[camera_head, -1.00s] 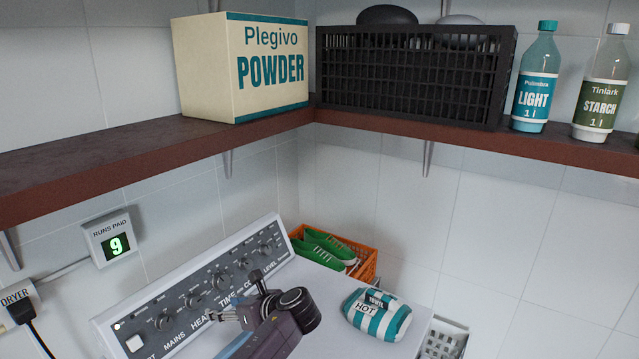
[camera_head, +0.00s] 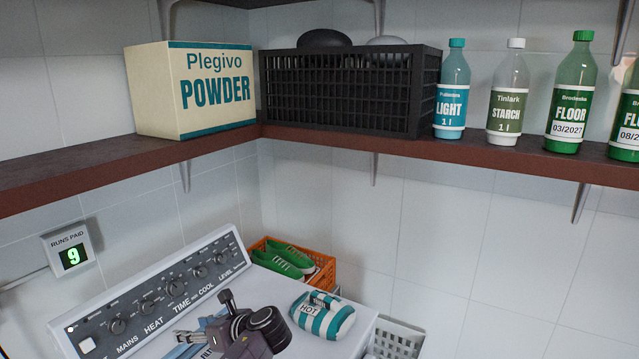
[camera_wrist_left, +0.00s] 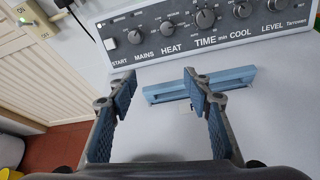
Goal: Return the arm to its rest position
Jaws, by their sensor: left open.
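My left gripper (camera_head: 186,340) is in front of the dryer's control panel (camera_head: 160,292) in the head view, above the machine's white top. In the left wrist view its two blue-padded fingers (camera_wrist_left: 158,88) stand apart with nothing between them. A blue handle-like bar (camera_wrist_left: 200,84) lies on the white top beyond the fingertips, partly hidden by the right finger. The gripper looks apart from the panel's knobs. My right gripper is not in view.
A striped HOT bag (camera_head: 323,316) and an orange crate (camera_head: 322,274) with green shoes (camera_head: 283,262) stand right of the gripper. A white basket (camera_head: 398,338) is beyond. Overhead, the shelf (camera_head: 340,144) holds a powder box (camera_head: 190,90), a black crate (camera_head: 345,90) and several bottles.

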